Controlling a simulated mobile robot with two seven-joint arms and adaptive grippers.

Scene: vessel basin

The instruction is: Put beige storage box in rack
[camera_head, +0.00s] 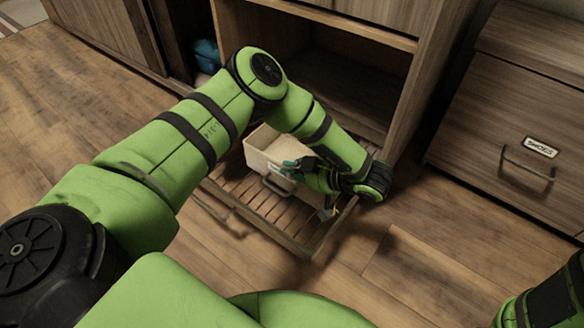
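The beige storage box (262,158) sits on a slatted wooden pull-out rack (272,215) at the foot of the open cabinet. My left arm comes over it and hides part of its right side. My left gripper (303,178) is at the box's front right, close to its front wall and handle. Its fingers are small and partly hidden, so I cannot tell whether they touch or grip the box. Only a piece of my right arm shows at the lower right corner; the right gripper is out of view.
The open cabinet compartment (315,75) is behind the rack. A drawer unit labelled "SHOES" (540,147) stands at the right. A blue item (207,55) lies in a dark opening at the left. Wooden floor (430,260) in front is clear.

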